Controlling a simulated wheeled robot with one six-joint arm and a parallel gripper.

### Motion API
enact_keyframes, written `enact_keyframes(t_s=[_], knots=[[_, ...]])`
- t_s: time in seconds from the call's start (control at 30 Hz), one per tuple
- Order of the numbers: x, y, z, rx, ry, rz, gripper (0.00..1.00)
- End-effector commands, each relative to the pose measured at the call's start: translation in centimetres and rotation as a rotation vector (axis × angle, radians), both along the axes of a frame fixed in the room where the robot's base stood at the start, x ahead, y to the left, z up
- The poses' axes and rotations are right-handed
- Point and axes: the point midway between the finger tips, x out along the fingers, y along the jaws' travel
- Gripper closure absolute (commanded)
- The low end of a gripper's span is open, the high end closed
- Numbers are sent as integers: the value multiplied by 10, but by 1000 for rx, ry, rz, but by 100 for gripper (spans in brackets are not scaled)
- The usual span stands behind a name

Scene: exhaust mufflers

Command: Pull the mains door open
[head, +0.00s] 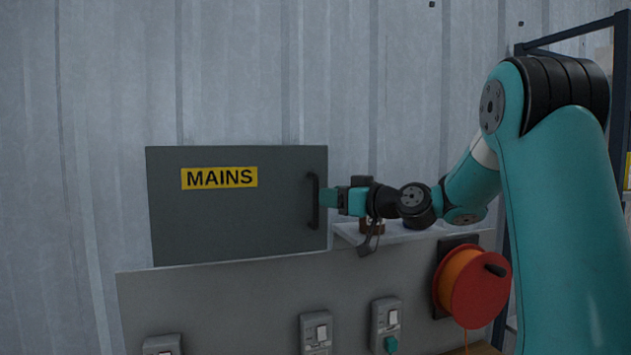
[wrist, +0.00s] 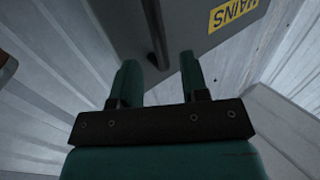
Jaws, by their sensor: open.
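The mains door (head: 230,225) is a dark grey panel with a yellow MAINS label (head: 219,178), on the left in the head view. It looks closed or nearly so. Its black upright handle (head: 314,202) is by the right edge. My gripper (head: 326,197) is at the handle's right side, its teal fingers pointing left at it. In the wrist view my gripper (wrist: 158,62) is open, with a finger to each side of the handle's near end (wrist: 157,45). I cannot tell whether a finger touches the handle.
Below the door is a grey panel (head: 255,290) with several switch boxes, one of them in the middle (head: 316,330). A small shelf (head: 405,236) is under my wrist. An orange-red cable reel (head: 472,285) hangs at right. A corrugated wall (head: 90,120) is behind.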

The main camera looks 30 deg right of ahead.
Motion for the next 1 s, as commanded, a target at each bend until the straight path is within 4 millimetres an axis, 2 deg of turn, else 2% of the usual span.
enact_keyframes(t_s=[0.03, 0.1, 0.3, 0.67, 0.7, 0.87, 1.0], knots=[[11, 4, 6, 2, 2, 4, 59], [23, 8, 5, 1, 2, 4, 59], [45, 14, 2, 1, 0, 1, 59], [50, 16, 0, 1, 0, 0, 59], [50, 16, 0, 1, 0, 0, 63], [50, 15, 0, 1, 0, -1, 100], [50, 15, 0, 1, 0, -1, 100]])
